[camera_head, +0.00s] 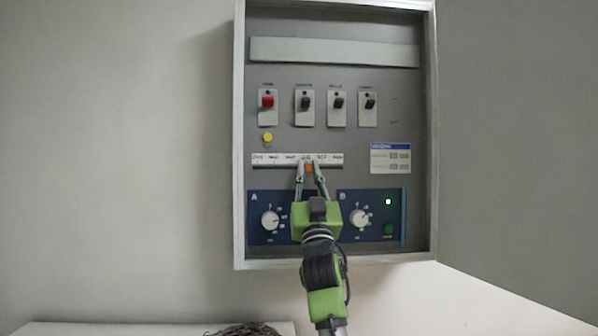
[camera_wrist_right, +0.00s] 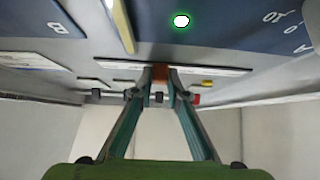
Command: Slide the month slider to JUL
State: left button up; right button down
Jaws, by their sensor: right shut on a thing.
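The month slider is an orange knob (camera_head: 309,168) on a white label strip (camera_head: 270,159) in the wall cabinet. My right gripper (camera_head: 309,170) comes from below, with its fingertips shut on the orange knob. The knob is just below the fourth printed label from the left, which looks like JUL, and perhaps slightly right of its middle; the print is blurred. In the right wrist view the orange knob (camera_wrist_right: 160,73) sits between the two fingertips (camera_wrist_right: 160,76), against the strip (camera_wrist_right: 215,68). My left gripper is not in view.
Above the strip are a red switch (camera_head: 267,101), several dark toggles and a yellow button (camera_head: 267,137). The cabinet door (camera_head: 520,140) stands open on the right.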

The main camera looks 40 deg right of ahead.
jog(key=shift+w+a, duration=0.1)
jog(key=c, duration=2)
grip_release()
jog(key=shift+o, duration=0.2)
